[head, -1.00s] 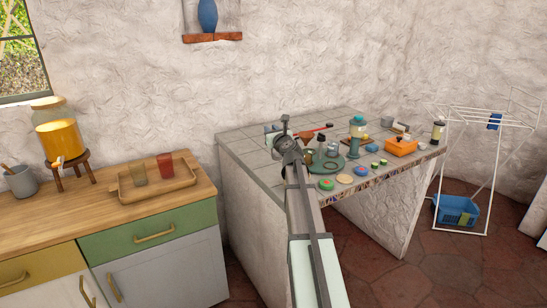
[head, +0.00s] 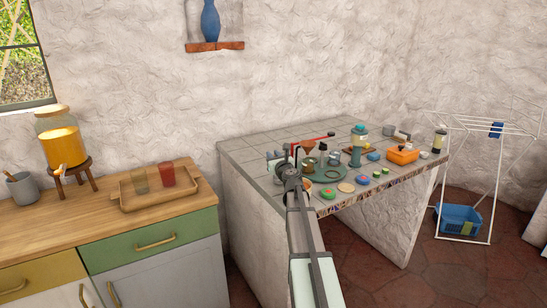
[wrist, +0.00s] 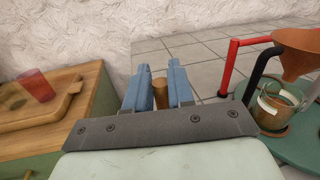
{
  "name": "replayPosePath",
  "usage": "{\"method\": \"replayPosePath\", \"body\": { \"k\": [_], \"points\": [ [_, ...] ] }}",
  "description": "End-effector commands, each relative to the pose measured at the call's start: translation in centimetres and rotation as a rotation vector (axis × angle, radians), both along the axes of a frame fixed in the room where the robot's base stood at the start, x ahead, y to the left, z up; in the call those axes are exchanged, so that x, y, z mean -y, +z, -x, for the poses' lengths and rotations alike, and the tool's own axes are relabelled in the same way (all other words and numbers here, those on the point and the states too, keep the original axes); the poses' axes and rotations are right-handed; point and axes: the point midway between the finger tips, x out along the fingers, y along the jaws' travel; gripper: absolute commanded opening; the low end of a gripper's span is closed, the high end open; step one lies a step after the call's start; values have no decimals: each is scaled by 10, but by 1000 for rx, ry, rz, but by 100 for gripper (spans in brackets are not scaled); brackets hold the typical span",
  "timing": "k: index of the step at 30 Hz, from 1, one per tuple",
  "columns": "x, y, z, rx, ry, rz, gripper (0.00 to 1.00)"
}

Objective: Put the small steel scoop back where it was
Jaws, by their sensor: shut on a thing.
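My gripper (wrist: 160,88) has its two blue fingers closed around a short brown, rounded piece (wrist: 159,93) in the wrist view. This looks like the handle of the small steel scoop; its steel part is hidden from me. In the head view, my gripper (head: 274,160) is over the left front part of the tiled counter (head: 250,150), and what it holds is too small to make out.
A copper funnel (head: 307,146) on a stand with a red bar (wrist: 229,66) is close to my right. Coloured discs, an orange box (head: 402,154) and jars crowd the counter's right half. The wooden cabinet with a tray (head: 160,188) stands left. The counter's back left tiles are clear.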

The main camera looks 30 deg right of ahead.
Motion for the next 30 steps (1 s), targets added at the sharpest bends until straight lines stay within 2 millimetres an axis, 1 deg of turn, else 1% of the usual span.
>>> {"method": "replayPosePath", "body": {
  "k": [4,5,12,23,26,30],
  "points": [
    [0,-2,0,0,0,0,0],
    [0,-2,0,0,0,0,25],
    [0,-2,0,0,0,0,48],
    [0,0,0,0,0,0,48],
    [-2,0,6,0,0,0,48],
    [-5,0,22,0,0,0,48]
  ]
}}
